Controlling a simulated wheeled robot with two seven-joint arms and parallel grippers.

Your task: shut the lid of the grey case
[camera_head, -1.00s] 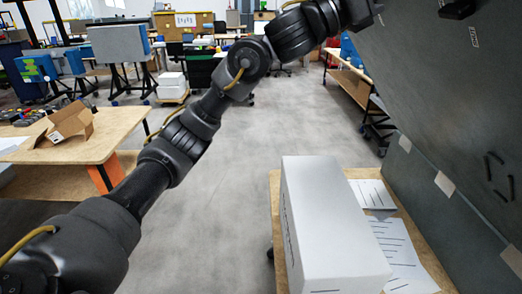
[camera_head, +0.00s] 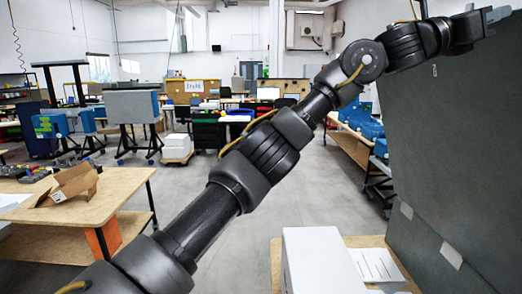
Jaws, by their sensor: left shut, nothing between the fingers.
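The grey case (camera_head: 455,150) fills the right side as a large dark grey panel with two pale patches low on it. The panel stands steeply and runs out of the picture, so I cannot clearly tell lid from body. My left arm reaches across from the lower left. My left gripper (camera_head: 494,14) is shut and empty at the top right, by the upper edge of the panel. I cannot tell whether it touches the panel. My right gripper is not in view.
A white box (camera_head: 320,262) and printed sheets (camera_head: 376,265) lie on a wooden table (camera_head: 277,262) beside the case. At left, a wooden workbench (camera_head: 120,197) holds an open cardboard box (camera_head: 72,187). Grey floor is clear between them.

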